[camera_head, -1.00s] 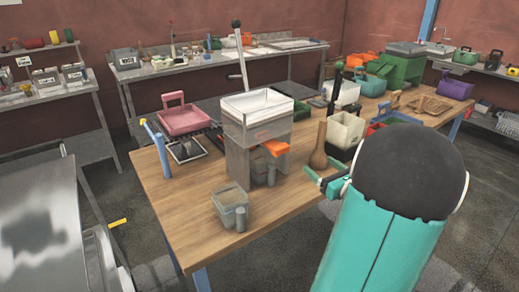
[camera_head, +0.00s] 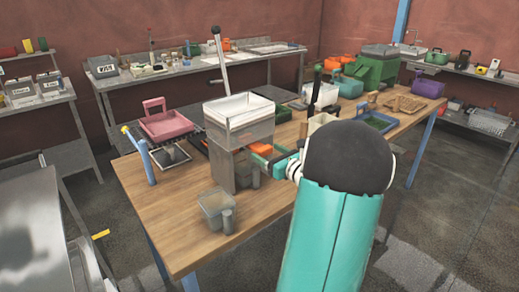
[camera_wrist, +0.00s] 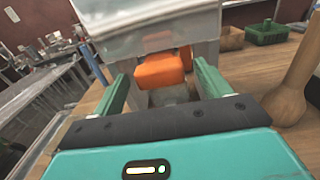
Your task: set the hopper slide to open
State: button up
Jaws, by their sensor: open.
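The powder filler's metal hopper (camera_head: 238,120) is a grey box with a white-rimmed open top, standing on a grey stand (camera_head: 233,168) on the wooden table. Under the hopper, the orange slide (camera_wrist: 158,71) sticks out toward my gripper in the wrist view. My gripper (camera_wrist: 162,76) is open, its two green fingers on either side of the slide's orange end. I see a gap at the left finger; whether the right finger touches it I cannot tell. In the head view my gripper (camera_head: 270,160) is at the hopper's right side, and the slide is mostly hidden.
A grey container (camera_head: 212,208) stands on the table in front of the stand. A brown wooden flask-shaped object (camera_wrist: 292,92) is close on the right in the wrist view. A pink tray (camera_head: 166,124) is behind left. The table's front left is clear.

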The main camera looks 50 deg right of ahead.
aim_at(261, 147)
jog(key=shift+x, duration=2.25)
jog(key=c, duration=1.4)
jog(key=shift+v, duration=2.2)
jog(key=shift+f, duration=0.1)
jog(key=o, duration=1.1)
jog(key=shift+s, duration=0.1)
jog(key=o, duration=0.3)
jog(key=shift+s+a, duration=0.1)
jog(key=shift+s, duration=0.05)
jog(key=shift+w, duration=0.25)
jog(key=v, duration=1.3)
jog(key=shift+s, duration=0.4)
